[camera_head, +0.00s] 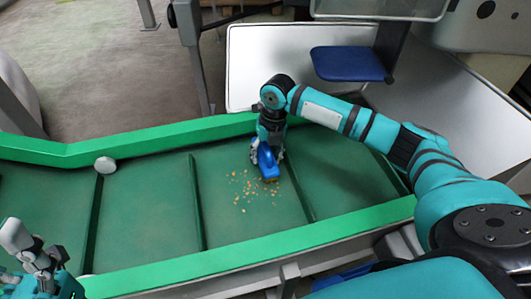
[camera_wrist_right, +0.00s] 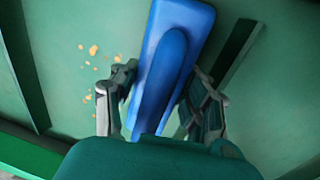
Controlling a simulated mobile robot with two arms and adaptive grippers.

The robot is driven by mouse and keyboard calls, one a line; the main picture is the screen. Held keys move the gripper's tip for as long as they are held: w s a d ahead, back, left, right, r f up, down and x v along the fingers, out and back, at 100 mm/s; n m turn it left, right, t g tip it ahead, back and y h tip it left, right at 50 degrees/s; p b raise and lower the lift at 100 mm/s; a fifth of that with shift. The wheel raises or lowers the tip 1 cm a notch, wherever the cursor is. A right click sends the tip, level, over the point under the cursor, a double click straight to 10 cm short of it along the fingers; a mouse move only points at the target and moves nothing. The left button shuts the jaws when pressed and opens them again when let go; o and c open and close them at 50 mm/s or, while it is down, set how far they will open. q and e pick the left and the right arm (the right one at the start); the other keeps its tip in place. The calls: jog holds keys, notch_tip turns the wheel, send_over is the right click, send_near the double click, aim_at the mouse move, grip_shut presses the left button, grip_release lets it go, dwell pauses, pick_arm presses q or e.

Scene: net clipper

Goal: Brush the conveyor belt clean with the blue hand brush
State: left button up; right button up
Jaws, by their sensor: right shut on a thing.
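The blue hand brush (camera_head: 267,163) is over the green conveyor belt (camera_head: 150,215), at the upper right edge of a patch of yellow-orange crumbs (camera_head: 252,190). My right gripper (camera_head: 266,152) is shut on the brush. In the right wrist view the brush (camera_wrist_right: 178,60) lies between the two fingers of the right gripper (camera_wrist_right: 160,108), and some crumbs (camera_wrist_right: 92,55) show to its left. Whether the bristles touch the belt is hidden. My left gripper (camera_head: 35,255) is at the lower left, away from the brush; its finger gap is not clear.
Raised green cleats (camera_head: 197,205) cross the belt, and bright green side rails (camera_head: 240,255) border it. A white round object (camera_head: 105,165) sits by the far rail at left. A blue seat-like panel (camera_head: 348,64) and white panels (camera_head: 262,60) stand behind the belt.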

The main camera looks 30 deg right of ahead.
jog(key=shift+f, duration=0.45)
